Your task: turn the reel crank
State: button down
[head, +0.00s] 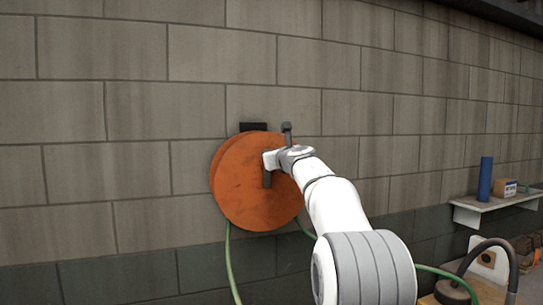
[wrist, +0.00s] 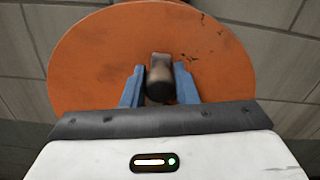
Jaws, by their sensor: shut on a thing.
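The orange reel (head: 240,185) hangs on the block wall from a dark bracket (head: 253,127), with a green hose (head: 230,265) hanging below it. My gripper (head: 270,160) is in front of the reel's face, and a dark crank arm (head: 267,179) shows just beneath it. In the wrist view the orange reel disc (wrist: 95,60) fills the upper middle. The dark, worn crank handle (wrist: 160,80) stands between the two blue fingers of my gripper (wrist: 159,85), which is shut on it. The reel's hub is hidden.
A white shelf (head: 495,204) on the wall at right holds a blue cylinder (head: 486,178) and a small cardboard box (head: 505,188). Below it are a black hose (head: 490,246) and several low items. The wall left of the reel is clear.

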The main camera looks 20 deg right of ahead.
jog(key=c, duration=1.3)
grip_release()
jog(key=shift+w+f, duration=0.1)
jog(key=shift+f, duration=0.2)
jog(key=shift+o, duration=0.8)
jog(key=shift+r, duration=0.2)
jog(key=s+b, duration=0.3)
jog(key=s, duration=0.5)
jog(key=shift+d, duration=0.3)
